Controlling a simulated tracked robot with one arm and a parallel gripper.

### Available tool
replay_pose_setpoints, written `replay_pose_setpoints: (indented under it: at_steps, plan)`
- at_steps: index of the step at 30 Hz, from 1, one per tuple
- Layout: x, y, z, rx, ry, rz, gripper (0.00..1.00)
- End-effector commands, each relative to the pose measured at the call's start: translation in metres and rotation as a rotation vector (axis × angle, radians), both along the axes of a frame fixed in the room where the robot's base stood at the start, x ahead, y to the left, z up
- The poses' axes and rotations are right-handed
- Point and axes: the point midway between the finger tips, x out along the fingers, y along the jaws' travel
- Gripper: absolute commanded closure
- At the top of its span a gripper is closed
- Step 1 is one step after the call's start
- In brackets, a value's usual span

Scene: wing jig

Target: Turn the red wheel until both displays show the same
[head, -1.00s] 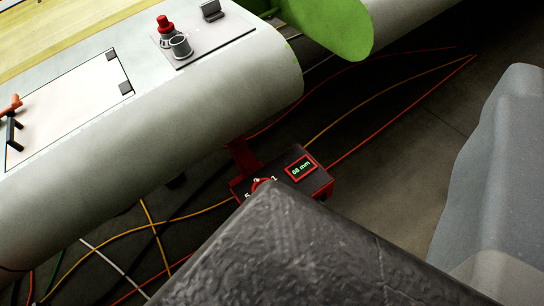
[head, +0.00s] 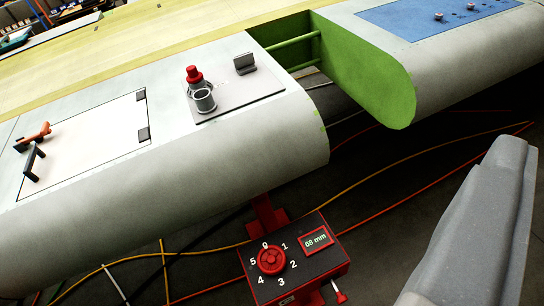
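The red wheel (head: 271,261) sits on the top face of a black and red control box (head: 312,269) at the bottom centre. Numbers from 0 to 5 ring it; I cannot tell which one it points to. A red-framed display (head: 316,240) on the same box seems to read 68 mm; the first digit is clear, the second less so. I see no second display. A grey angular piece (head: 475,235) at the lower right looks like part of my arm or gripper. It is apart from the wheel in the picture, and no pair of fingertips shows.
A pale wing section (head: 190,170) runs above and behind the box, with a red-capped fitting (head: 194,76) on it. A green end rib (head: 370,75) stands beyond a gap. A small red-tipped knob (head: 339,297) juts below the box. Orange and red cables cross the dark floor.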

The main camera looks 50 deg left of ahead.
Motion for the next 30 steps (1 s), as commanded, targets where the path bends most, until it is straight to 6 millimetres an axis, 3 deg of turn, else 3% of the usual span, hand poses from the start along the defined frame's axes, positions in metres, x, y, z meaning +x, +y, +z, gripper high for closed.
replay_pose_setpoints:
  at_steps: [1,2,5,10,16,23,30]
  plan:
    - [0.007,0.005,-0.006,-0.021,0.020,0.021,0.11]
    - [0.013,0.011,-0.011,-0.040,0.035,0.036,0.02]
    - [0.037,0.033,-0.038,-0.139,0.107,0.122,0.01]
    - [0.081,0.084,-0.107,-0.385,0.257,0.353,0.01]
    - [0.112,0.151,-0.198,-0.688,0.391,0.669,0.01]
    - [0.117,0.227,-0.309,-1.027,0.488,1.082,0.01]
    - [0.089,0.290,-0.425,-1.350,0.529,1.554,0.01]
